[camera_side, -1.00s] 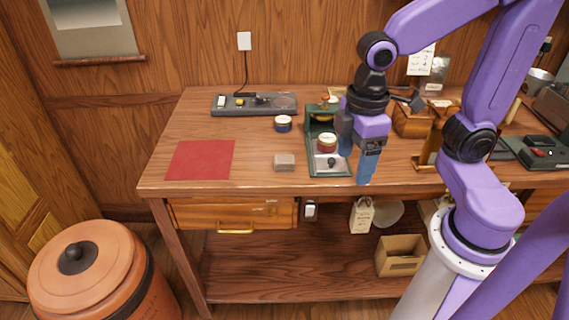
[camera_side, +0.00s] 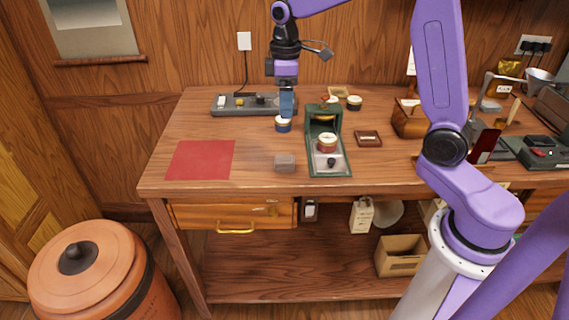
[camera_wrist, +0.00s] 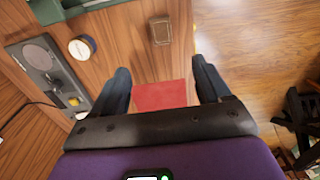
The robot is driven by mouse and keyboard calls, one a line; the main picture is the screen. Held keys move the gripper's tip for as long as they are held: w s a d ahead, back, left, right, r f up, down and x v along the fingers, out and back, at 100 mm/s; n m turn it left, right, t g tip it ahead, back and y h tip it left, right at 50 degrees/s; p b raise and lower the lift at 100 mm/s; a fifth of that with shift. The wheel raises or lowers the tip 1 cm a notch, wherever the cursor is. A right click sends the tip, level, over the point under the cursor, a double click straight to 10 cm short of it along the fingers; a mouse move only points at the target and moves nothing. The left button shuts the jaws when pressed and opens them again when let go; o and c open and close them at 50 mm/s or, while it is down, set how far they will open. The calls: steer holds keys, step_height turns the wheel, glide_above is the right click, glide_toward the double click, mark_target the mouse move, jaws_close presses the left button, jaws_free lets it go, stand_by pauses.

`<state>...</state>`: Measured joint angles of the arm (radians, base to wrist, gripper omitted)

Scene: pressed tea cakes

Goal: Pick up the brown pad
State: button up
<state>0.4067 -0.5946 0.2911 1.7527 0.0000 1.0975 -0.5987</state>
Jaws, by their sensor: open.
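A small grey-brown block (camera_side: 285,163), which looks like the brown pad, lies on the table between the red mat (camera_side: 200,160) and the green press (camera_side: 327,140). In the wrist view the brown pad (camera_wrist: 160,31) is near the top centre, beyond the fingertips, and the red mat (camera_wrist: 160,96) shows between the fingers. My gripper (camera_side: 286,112) is in the air towards the back of the table, in front of the grey device and just above or behind the blue tin. In the wrist view my gripper (camera_wrist: 162,75) is open and empty.
The blue tin with a pale lid (camera_side: 283,124) and the grey device (camera_side: 230,104) stand at the back left. A dark brown square piece (camera_side: 368,138) lies right of the press. Table around the pad and mat is clear.

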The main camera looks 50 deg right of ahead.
glide_above(285, 159)
step_height(285, 159, down, 12)
steer(key=shift+d, duration=0.1)
steer(key=shift+a+f, duration=0.2)
steer(key=shift+f, duration=2.4)
steer(key=shift+c, duration=0.3)
steer(key=c, duration=1.1)
